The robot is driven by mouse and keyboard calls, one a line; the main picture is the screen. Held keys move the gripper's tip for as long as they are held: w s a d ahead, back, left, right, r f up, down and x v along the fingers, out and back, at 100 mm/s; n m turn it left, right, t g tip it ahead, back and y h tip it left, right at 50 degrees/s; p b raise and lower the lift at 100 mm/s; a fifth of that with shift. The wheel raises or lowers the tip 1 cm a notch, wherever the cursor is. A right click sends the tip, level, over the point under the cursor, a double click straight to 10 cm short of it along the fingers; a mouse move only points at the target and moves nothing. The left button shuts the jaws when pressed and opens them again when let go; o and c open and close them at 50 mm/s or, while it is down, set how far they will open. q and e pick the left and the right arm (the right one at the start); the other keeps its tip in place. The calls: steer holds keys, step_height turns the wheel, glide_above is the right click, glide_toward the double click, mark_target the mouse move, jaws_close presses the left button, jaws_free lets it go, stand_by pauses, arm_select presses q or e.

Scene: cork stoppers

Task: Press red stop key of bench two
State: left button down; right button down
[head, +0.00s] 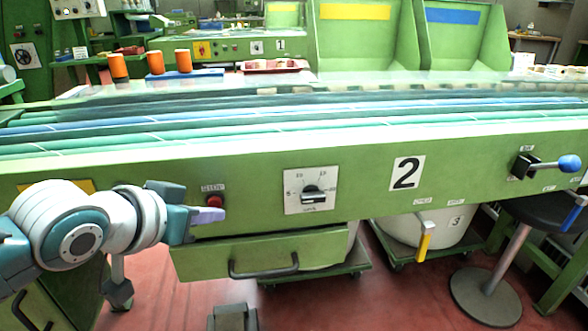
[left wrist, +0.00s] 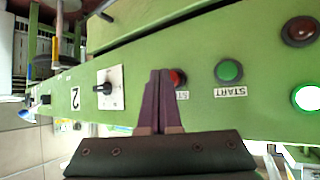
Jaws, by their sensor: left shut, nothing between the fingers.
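The red stop key (head: 215,201) is a small round button on the green front panel of bench two, under a STOP label. It also shows in the left wrist view (left wrist: 179,77), partly hidden behind my fingers. My left gripper (head: 222,215) is shut and empty, its purple fingertips just below the key in the head view. In the left wrist view the fingertips (left wrist: 160,74) overlap the key's left edge. I cannot tell whether they touch it or the panel. My right gripper is not in view.
A green START button (left wrist: 229,70) sits beside the stop key, with a dark red lamp (left wrist: 300,31) and a lit lamp (left wrist: 307,97) beyond. A rotary dial (head: 313,192) and the number 2 plate (head: 406,174) are to the right. A drawer handle (head: 264,268) sticks out below.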

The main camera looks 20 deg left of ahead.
arm_select(q)
steer(key=shift+w+a, duration=0.25)
steer(key=shift+w, duration=0.15)
stand_by(0.8)
steer(key=shift+s+d+p, duration=0.45)
steer(key=shift+s+p, duration=0.25)
steer(key=s+d+p, duration=0.1)
steer(key=s+p, duration=0.1)
steer(key=s, duration=0.1)
steer(key=s+d+p, duration=0.1)
steer(key=shift+s+d, duration=0.15)
steer(key=shift+d, duration=0.15)
stand_by(0.3)
